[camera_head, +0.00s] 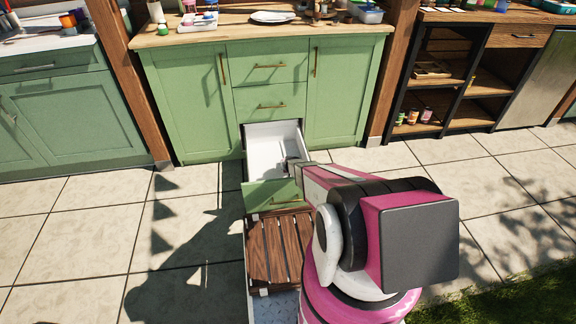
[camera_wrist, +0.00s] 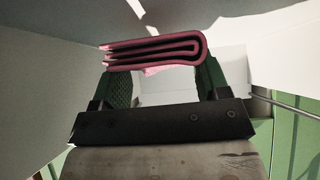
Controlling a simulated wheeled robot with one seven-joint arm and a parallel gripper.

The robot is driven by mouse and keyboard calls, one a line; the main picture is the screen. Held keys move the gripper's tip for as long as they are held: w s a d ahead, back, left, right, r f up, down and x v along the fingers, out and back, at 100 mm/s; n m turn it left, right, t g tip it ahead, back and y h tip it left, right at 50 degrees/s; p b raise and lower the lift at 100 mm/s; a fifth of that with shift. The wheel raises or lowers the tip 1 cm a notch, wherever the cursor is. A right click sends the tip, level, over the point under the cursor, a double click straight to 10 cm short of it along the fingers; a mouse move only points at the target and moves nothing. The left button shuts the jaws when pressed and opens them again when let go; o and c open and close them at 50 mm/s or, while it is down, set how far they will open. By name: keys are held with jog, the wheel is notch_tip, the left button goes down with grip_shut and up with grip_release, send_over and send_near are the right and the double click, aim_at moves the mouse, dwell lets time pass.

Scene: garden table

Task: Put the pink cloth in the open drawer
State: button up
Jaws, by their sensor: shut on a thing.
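The pink cloth (camera_wrist: 155,48) is folded in layers, with dark edges, and sits between the green fingers of my gripper (camera_wrist: 162,72) in the wrist view. My gripper is shut on it. In the head view, the open drawer (camera_head: 262,148) is the bottom one of the green cabinet, with a white inside and a green front. My gripper (camera_head: 290,165) reaches over the drawer's front right part there. My arm hides part of the drawer, and the cloth cannot be made out in that view. Pale walls surround the cloth in the wrist view.
A brown slatted wooden piece (camera_head: 280,250) lies in front of the drawer. The two drawers above (camera_head: 262,80) are shut. The wooden countertop (camera_head: 225,32) carries a plate (camera_head: 272,17) and other items. Tiled floor (camera_head: 85,240) is free on the left.

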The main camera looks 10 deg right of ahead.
jog(key=shift+f, duration=0.4)
jog(key=o, duration=0.9)
jog(key=shift+o, duration=0.2)
jog(key=shift+r, duration=0.15)
jog(key=shift+r, duration=0.25)
jog(key=v, duration=1.2)
jog(key=shift+r, duration=0.3)
